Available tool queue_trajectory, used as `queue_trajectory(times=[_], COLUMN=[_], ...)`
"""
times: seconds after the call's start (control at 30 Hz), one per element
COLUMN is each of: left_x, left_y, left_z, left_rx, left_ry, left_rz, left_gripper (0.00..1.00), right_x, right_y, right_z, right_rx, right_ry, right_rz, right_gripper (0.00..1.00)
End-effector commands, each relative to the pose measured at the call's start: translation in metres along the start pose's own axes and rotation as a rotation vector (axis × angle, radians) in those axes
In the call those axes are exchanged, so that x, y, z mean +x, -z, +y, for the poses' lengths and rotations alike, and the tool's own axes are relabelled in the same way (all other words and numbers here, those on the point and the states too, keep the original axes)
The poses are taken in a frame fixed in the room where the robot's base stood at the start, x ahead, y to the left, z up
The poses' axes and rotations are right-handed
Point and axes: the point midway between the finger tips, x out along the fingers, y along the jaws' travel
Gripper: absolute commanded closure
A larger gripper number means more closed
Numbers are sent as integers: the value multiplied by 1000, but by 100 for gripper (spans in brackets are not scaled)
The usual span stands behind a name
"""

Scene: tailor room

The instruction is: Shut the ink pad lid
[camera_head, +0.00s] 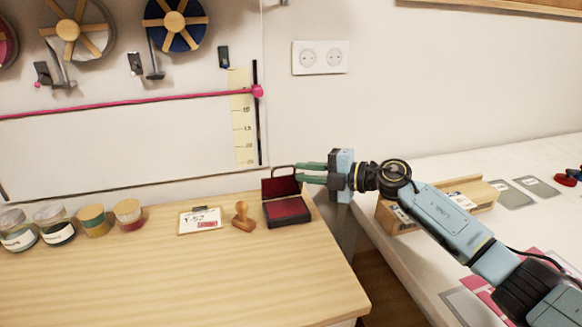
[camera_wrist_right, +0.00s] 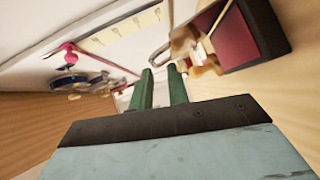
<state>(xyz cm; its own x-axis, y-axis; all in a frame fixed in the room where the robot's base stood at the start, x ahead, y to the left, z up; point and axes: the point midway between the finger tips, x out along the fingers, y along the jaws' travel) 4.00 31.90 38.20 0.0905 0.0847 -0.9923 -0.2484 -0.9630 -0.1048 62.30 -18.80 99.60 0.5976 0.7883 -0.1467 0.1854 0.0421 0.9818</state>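The ink pad (camera_head: 288,212) sits near the right end of the wooden table, its dark case open and its red pad facing up. Its lid (camera_head: 281,188) stands raised at the back edge, with a thin loop on top. My right gripper (camera_head: 298,172) comes in from the right, its green fingers level with the lid's upper right edge. The fingers are apart with nothing seen between them; I cannot tell whether they touch the lid. In the right wrist view, the ink pad (camera_wrist_right: 262,28) is at the upper right, beside the fingers (camera_wrist_right: 160,75). My left gripper is out of view.
A wooden stamp (camera_head: 243,215) and a small clipboard (camera_head: 200,219) stand left of the ink pad. Several jars (camera_head: 93,219) line the table's far left. A wooden tray (camera_head: 471,198) lies on the white table to the right, across a gap. The wooden table's front is clear.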

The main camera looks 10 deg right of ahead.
Motion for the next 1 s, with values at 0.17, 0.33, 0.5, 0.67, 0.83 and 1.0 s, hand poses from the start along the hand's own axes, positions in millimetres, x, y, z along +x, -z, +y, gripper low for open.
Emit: queue_trajectory(times=[0.17, 0.33, 0.5, 0.67, 0.83, 1.0], left_x=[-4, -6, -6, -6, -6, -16], left_y=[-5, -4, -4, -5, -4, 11], left_z=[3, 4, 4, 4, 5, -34], left_rx=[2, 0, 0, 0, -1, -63], left_ry=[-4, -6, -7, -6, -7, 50], left_rz=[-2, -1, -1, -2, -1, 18], left_gripper=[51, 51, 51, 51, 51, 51], right_x=[-45, -72, -85, -86, -86, -107], right_y=[-2, -1, 0, 1, 0, -37], right_z=[3, 4, 5, 6, 6, 29], right_rx=[-3, -3, -4, -4, -4, -36], right_ry=[-2, -5, -7, -10, -11, -68], right_rz=[-6, -4, -1, 0, -1, -115], right_gripper=[83, 83, 83, 83, 83, 83])
